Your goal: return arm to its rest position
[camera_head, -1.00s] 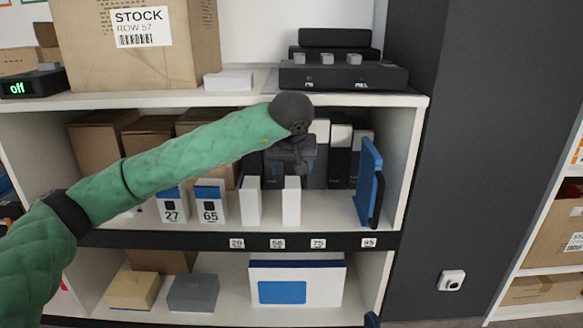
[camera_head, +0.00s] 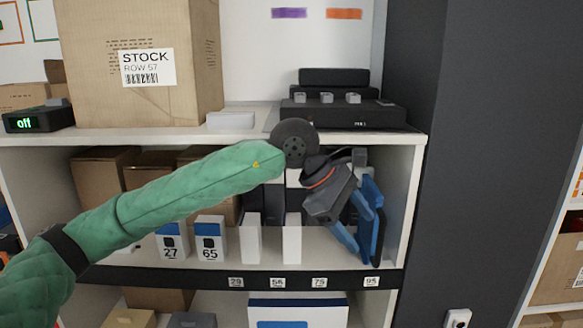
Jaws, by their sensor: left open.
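My left arm, in a green quilted sleeve, reaches in from the left across the front of the shelf unit. My left gripper (camera_head: 357,240) is at the right end of the middle shelf, tilted down and to the right. Its jaws are open, with bluish fingers. It overlaps a blue upright panel (camera_head: 376,208) in the picture; I cannot tell whether they touch. I see nothing held. The gripper hides part of the boxes behind it. My right gripper is not in view.
White boxes (camera_head: 292,244) and small boxes marked 27 (camera_head: 172,243) and 65 (camera_head: 210,240) stand on the middle shelf (camera_head: 272,259). A large carton (camera_head: 140,85) and a black device (camera_head: 340,114) are on top. A dark wall (camera_head: 460,180) stands at right.

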